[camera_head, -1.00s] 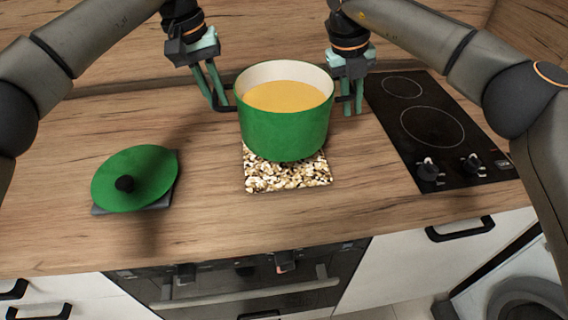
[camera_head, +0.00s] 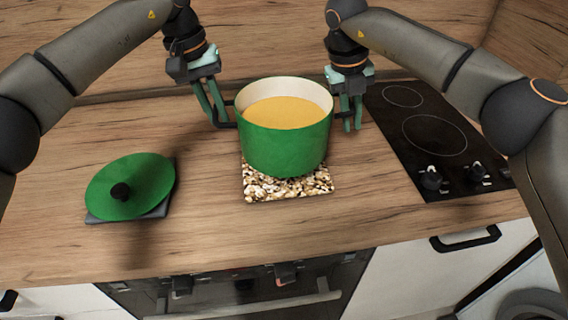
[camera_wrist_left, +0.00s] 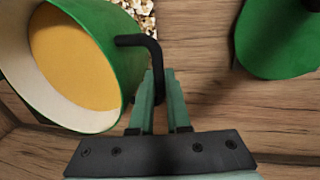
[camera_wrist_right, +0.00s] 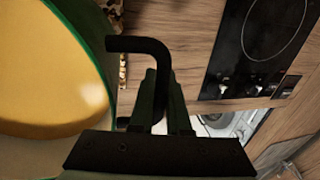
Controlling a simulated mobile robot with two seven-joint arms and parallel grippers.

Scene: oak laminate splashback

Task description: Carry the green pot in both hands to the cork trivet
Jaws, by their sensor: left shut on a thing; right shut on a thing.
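The green pot (camera_head: 285,145), cream inside and filled with orange-yellow soup (camera_head: 286,112), is upright over the speckled brown-and-white trivet (camera_head: 290,190). The pot hides the trivet's back part; I cannot tell whether its base touches. My left gripper (camera_head: 220,118) is shut on the pot's left black handle, which shows in the left wrist view (camera_wrist_left: 152,48). My right gripper (camera_head: 352,124) is shut on the right black handle, which shows in the right wrist view (camera_wrist_right: 145,45).
A green lid (camera_head: 130,188) with a black knob lies on a dark grey slab (camera_head: 160,207) at the left. A black hob (camera_head: 435,150) with two rings and knobs is at the right. The wooden counter (camera_head: 205,225) is clear between lid and trivet. The counter's front edge runs below.

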